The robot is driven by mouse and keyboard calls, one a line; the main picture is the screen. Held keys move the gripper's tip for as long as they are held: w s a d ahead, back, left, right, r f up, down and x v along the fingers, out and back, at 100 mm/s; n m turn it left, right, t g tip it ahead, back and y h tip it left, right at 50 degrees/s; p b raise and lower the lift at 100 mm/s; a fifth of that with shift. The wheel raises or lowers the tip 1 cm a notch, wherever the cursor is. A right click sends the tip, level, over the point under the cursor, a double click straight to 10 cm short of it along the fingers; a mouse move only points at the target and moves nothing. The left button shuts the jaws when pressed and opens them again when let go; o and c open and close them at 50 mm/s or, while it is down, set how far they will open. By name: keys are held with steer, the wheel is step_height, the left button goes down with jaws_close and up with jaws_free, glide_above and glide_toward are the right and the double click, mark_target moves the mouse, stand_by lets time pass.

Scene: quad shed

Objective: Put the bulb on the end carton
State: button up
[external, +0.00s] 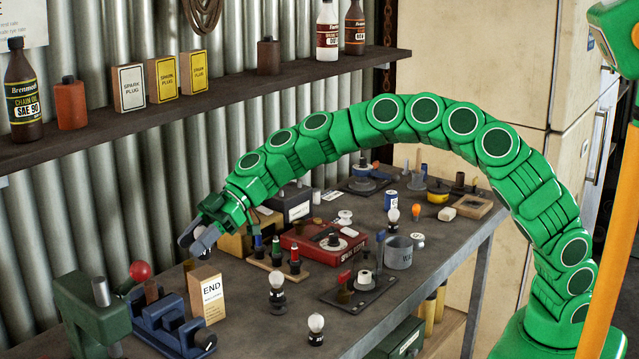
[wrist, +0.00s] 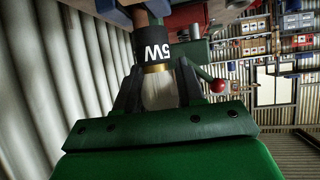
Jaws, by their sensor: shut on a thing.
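The end carton (external: 207,298) is a white and tan box marked END, standing upright near the left end of the bench. My gripper (external: 193,240) is shut on a bulb in the external view, up and slightly left of the carton, near the corrugated wall. In the wrist view the bulb (wrist: 159,92) shows pale glass between the fingers, with a brass collar and a black base with white lettering beyond. The fingers hide part of the glass. Whether the bulb is directly over the carton cannot be told.
Other bulbs (external: 277,281) (external: 316,323) stand on the bench right of the carton. A blue vise (external: 165,322) and a green machine with a red knob (external: 140,271) stand left. A red case (external: 322,243) lies behind. The shelf (external: 200,94) runs above.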

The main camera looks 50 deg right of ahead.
steer(key=shift+w+a+f, duration=0.15)
steer(key=shift+f, duration=1.6)
steer(key=shift+f, duration=0.1)
steer(key=o, duration=1)
steer(key=shift+o, duration=0.2)
steer(key=shift+r, duration=0.2)
steer(key=v, duration=1.2)
steer(key=shift+f, duration=0.15)
